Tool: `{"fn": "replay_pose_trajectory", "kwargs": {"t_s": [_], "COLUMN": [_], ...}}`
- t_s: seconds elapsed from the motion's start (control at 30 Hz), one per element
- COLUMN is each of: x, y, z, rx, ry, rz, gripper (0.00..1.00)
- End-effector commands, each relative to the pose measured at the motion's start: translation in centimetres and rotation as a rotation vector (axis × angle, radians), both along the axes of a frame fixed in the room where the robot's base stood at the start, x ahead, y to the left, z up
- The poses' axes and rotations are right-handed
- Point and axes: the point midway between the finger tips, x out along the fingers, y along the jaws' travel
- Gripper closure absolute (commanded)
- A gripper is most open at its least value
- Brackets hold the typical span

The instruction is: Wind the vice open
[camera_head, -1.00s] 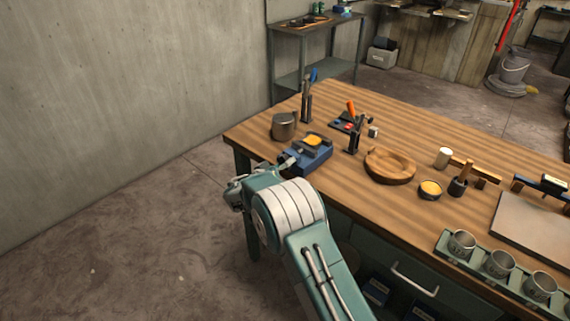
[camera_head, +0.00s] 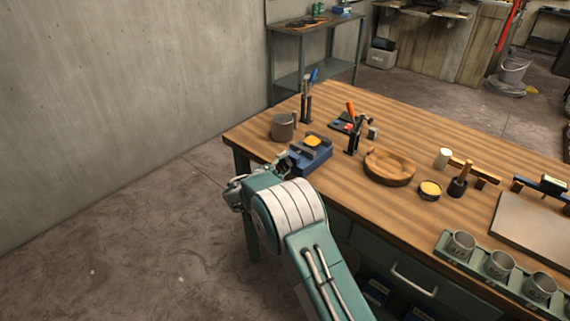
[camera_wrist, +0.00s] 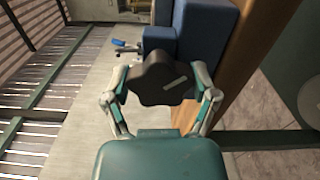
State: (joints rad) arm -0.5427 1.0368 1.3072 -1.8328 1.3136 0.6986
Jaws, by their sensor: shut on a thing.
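The blue vice (camera_head: 312,158) sits at the near left corner of the wooden bench, with a yellow piece (camera_head: 312,141) at its top. In the wrist view its blue body (camera_wrist: 203,30) rises behind a dark, lobed knob (camera_wrist: 160,77) with a pale mark on its face. My gripper (camera_wrist: 163,83) is shut on this knob, with one finger on each side. In the head view my gripper (camera_head: 277,165) is small, at the near side of the vice, and its grip is partly hidden by my arm.
The bench's near edge lies beside my arm. The floor to the left is clear.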

Motion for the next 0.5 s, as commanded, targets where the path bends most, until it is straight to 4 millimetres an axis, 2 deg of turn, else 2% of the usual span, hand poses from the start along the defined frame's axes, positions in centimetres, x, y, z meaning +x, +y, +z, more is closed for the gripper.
{"fn": "replay_pose_trajectory", "kwargs": {"t_s": [0.5], "x": [-0.04], "y": [0.28], "z": [-0.32], "rx": [-0.385], "ry": [0.307], "rz": [0.009], "gripper": [0.72]}}
